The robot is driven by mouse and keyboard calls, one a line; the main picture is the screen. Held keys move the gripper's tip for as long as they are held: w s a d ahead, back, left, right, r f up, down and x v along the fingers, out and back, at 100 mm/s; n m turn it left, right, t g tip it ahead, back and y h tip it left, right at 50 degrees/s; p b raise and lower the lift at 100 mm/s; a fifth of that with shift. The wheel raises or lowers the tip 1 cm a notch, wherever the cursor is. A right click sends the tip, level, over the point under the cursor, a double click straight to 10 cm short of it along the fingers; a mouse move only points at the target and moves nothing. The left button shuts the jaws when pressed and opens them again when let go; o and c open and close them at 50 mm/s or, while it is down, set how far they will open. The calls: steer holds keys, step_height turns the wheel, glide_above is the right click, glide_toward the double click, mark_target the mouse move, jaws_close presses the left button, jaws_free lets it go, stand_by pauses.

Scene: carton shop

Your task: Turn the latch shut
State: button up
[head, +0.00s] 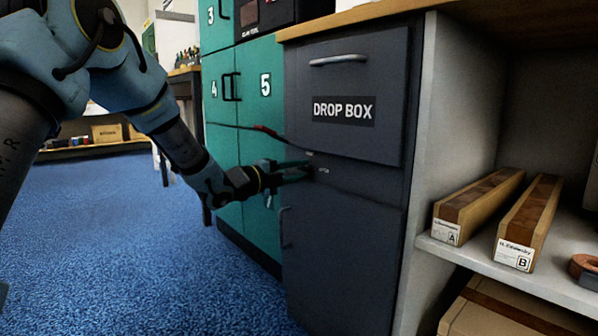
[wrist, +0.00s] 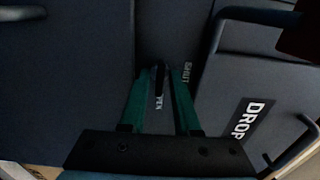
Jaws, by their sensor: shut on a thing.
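The dark drop box cabinet (head: 345,180) stands in the middle of the head view, with a "DROP BOX" label on its upper door. My gripper (head: 308,169) reaches its front from the left, at the strip just below that door. In the wrist view the green fingers of my gripper (wrist: 160,85) are shut on the small dark latch (wrist: 159,77). The latch lies roughly in line with the fingers, beside the partly covered "OPEN" lettering (wrist: 158,103). The "SHUT" lettering (wrist: 187,72) is to the right of the fingers. In the head view my fingers hide the latch.
Teal numbered lockers (head: 240,85) stand left of the cabinet. A shelf (head: 500,265) on the right holds long cartons marked A (head: 475,205) and B (head: 530,220). The upper door has a bar handle (head: 338,60). Blue carpet (head: 130,240) is open at left.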

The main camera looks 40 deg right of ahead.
steer(key=shift+p, duration=0.35)
jaws_close()
steer(key=n+p, duration=0.3)
steer(key=shift+r, duration=0.2)
steer(key=n+p, duration=0.5)
steer(key=shift+n+p, duration=0.3)
steer(key=n+p, duration=0.5)
steer(key=shift+f+n+p, duration=0.2)
steer(key=shift+n+p, duration=1.5)
steer(key=shift+n, duration=0.4)
steer(key=shift+f, duration=0.1)
steer(key=o, duration=0.6)
jaws_free()
steer(key=shift+o, duration=0.2)
